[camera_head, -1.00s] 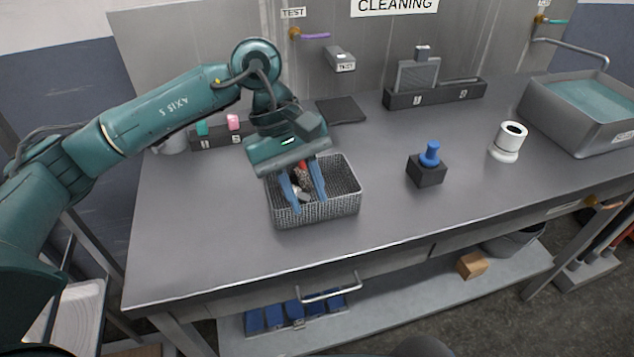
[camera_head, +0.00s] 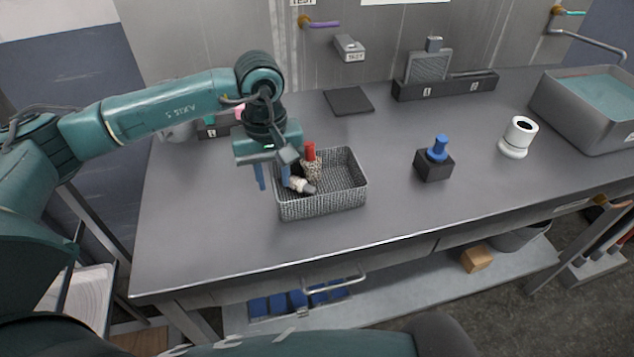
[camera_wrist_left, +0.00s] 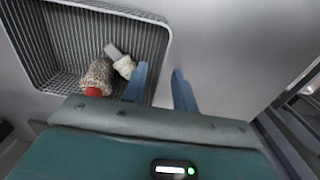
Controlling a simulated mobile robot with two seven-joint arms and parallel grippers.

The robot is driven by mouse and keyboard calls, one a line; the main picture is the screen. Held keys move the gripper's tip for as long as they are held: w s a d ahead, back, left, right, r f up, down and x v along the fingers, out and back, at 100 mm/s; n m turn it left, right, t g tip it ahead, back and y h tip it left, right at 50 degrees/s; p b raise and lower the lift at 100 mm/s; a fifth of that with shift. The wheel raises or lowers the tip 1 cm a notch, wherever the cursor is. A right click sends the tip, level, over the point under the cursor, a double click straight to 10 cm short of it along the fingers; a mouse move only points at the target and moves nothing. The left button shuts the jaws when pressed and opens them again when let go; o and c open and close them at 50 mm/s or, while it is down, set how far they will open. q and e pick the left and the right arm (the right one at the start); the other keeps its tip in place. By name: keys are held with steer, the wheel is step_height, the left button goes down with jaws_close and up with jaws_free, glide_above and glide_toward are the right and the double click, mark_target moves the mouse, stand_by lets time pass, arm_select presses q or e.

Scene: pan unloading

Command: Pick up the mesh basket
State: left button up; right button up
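The mesh basket (camera_head: 322,206) is a grey woven box on the bench, left of centre. It holds a red-topped speckled piece (camera_head: 311,164) and a pale piece with a grey end (camera_head: 298,184). My left gripper (camera_head: 273,178) is open at the basket's left wall, its blue fingers pointing down. In the left wrist view one finger is on the inner side of the basket's rim (camera_wrist_left: 166,55) and the other is outside, with the fingers apart. Whether a finger touches the wall cannot be told. My right gripper is not in view.
A black block with a blue knob (camera_head: 435,164), a white cylinder (camera_head: 516,138) and a grey water basin (camera_head: 585,125) stand to the right. A dark flat mat (camera_head: 349,101) lies behind the basket. The bench between basket and block is clear.

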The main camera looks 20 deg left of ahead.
arm_select(q)
steer(key=shift+w+a+f, duration=0.1)
steer(key=shift+f, duration=0.8)
steer(key=shift+w+a+f, duration=0.1)
steer(key=shift+f, duration=0.8)
jaws_close()
